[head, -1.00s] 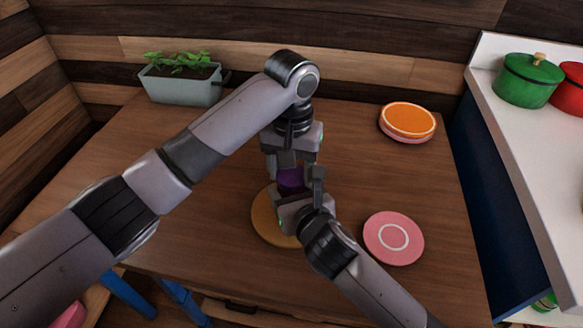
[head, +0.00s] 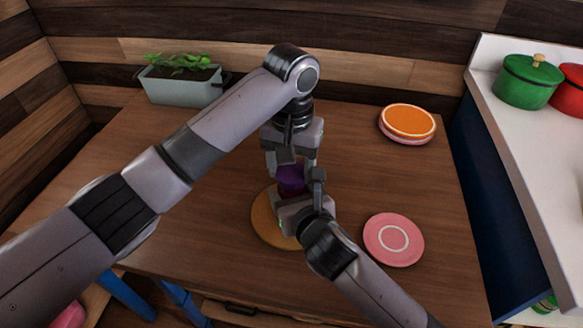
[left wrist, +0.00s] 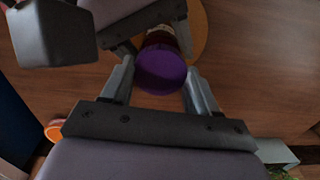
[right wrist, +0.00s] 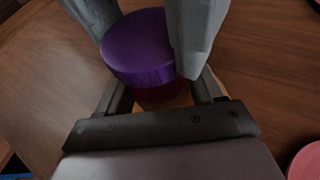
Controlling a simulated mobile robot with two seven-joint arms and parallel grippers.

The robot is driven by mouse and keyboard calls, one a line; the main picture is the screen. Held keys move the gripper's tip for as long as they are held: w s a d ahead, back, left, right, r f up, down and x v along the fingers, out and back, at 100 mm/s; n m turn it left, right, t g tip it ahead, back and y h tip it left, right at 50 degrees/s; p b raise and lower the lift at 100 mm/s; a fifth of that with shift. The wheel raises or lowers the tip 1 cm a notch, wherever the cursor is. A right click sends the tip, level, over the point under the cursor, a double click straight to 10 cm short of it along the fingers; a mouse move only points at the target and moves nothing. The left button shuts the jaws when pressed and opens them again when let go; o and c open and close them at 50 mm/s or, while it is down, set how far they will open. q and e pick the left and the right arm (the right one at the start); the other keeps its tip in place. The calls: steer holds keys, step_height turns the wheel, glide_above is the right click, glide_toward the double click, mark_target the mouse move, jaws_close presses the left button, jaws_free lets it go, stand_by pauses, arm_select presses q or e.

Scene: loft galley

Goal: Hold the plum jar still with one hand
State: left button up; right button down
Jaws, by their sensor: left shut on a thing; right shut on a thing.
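The plum jar stands at the wooden round board (head: 265,222) on the table, mostly hidden in the head view by my grippers. Its purple lid (head: 291,177) shows between them, and it also shows in the left wrist view (left wrist: 161,68) and the right wrist view (right wrist: 138,45). A strip of dark red jar body (right wrist: 152,92) shows under the lid. My left gripper (head: 291,168) comes from above and is shut on the lid. My right gripper (head: 298,196) is shut on the jar body from the front, lower down. I cannot tell whether lid and jar are apart.
A pink plate (head: 393,240) lies right of the board. Stacked orange-topped plates (head: 408,121) sit at the back right. A planter (head: 182,85) stands at the back left. A white counter (head: 520,135) with a green pot (head: 526,82) is at the right.

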mark_target(292, 172)
arm_select(q)
steer(key=shift+r, duration=0.55)
steer(key=shift+r, duration=2)
arm_select(e)
steer(key=shift+c, duration=0.3)
jaws_free()
